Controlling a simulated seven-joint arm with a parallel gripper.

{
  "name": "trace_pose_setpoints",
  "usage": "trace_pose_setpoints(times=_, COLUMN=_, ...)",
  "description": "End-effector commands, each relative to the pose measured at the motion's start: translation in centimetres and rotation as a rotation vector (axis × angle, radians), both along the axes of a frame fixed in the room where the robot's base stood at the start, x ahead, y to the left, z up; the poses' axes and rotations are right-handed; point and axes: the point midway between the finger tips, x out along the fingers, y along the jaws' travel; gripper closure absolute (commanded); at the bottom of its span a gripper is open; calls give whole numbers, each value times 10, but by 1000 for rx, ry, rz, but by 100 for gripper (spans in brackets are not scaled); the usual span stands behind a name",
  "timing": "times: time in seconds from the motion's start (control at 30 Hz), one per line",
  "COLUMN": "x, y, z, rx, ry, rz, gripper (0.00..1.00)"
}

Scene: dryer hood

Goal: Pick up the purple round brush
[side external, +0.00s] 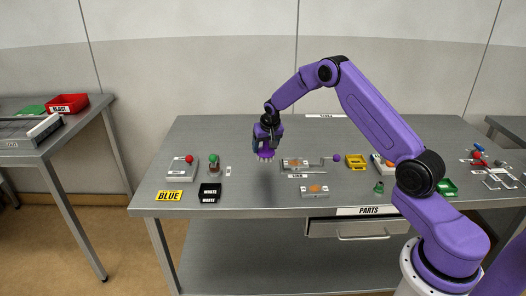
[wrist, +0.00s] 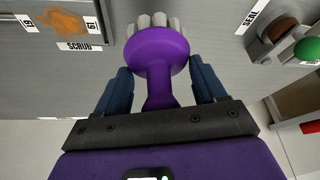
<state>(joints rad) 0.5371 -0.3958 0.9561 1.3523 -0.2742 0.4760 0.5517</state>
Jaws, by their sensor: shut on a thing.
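The purple round brush (wrist: 157,48) has a round purple head, a narrower neck and pale grey bristles on its far side. My gripper (wrist: 161,85) has its dark blue fingers on both sides of the brush's neck and is shut on it. In the side external view my gripper (side external: 266,144) points down over the table, left of its middle. The brush (side external: 266,155) shows below the fingers with its bristles downward and appears to hang above the tabletop. The fingers partly hide its handle.
On the steel table (side external: 235,190), a red-knobbed box (side external: 181,169) and a green-knobbed device (side external: 214,163) stand left. The SCRUB plate (side external: 297,163) and yellow tray (side external: 356,161) are right.

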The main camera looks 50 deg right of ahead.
Motion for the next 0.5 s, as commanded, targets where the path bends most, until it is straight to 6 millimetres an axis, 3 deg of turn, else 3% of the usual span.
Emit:
trace_pose_setpoints(times=0.23, x=-34, y=10, z=45, rx=0, ry=-4, rz=1, gripper=62)
trace_pose_setpoints(times=0.5, x=-79, y=21, z=63, rx=0, ry=-2, rz=0, gripper=62)
